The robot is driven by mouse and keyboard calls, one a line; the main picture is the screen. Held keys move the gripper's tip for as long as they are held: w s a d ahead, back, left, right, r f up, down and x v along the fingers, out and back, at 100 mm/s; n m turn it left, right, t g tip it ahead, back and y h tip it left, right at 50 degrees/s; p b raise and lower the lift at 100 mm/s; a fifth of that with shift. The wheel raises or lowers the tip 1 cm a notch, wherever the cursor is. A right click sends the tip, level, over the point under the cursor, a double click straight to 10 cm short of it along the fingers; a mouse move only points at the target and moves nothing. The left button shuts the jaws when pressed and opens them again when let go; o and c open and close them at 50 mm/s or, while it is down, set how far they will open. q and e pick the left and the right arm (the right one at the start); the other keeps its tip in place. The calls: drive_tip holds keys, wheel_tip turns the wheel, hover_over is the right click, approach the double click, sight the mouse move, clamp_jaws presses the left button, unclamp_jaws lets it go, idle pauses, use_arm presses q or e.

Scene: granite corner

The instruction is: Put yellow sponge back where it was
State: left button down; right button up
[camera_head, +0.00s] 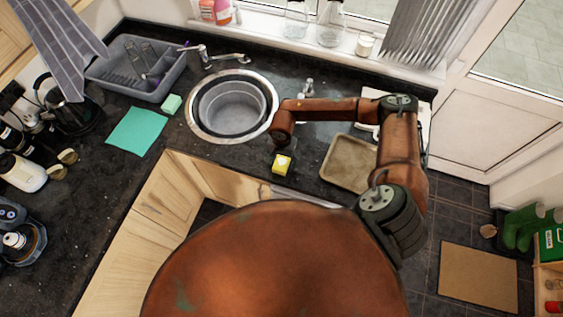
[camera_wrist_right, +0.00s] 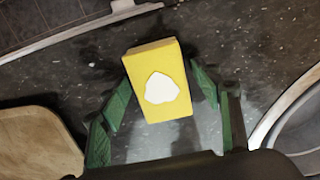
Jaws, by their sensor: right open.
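The yellow sponge (camera_head: 282,164) sits on the dark granite counter near its front edge, between the sink and the tray. It is a yellow block with a white patch on top in the right wrist view (camera_wrist_right: 151,62). My right gripper (camera_wrist_right: 160,86) is open, with one green finger on each side of the sponge and small gaps showing beside it. In the head view the right gripper (camera_head: 281,150) is small and dark, directly at the sponge. My left gripper is not in view.
A round sink (camera_head: 233,104) with a grey basin lies left of the sponge. A brown tray (camera_head: 348,162) lies to the right. A green sponge (camera_head: 172,104), a teal cloth (camera_head: 138,130) and a grey dish rack (camera_head: 137,70) stand further left. The counter's front edge is close.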

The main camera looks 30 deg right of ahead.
sight(282, 162)
drive_tip(key=shift+r, duration=0.15)
drive_tip(key=shift+w+r, duration=0.1)
drive_tip(key=shift+r, duration=0.2)
wheel_tip(282, 162, up, 11)
drive_tip(key=b, duration=0.3)
drive_tip(key=shift+r, duration=0.2)
drive_tip(key=shift+r, duration=0.1)
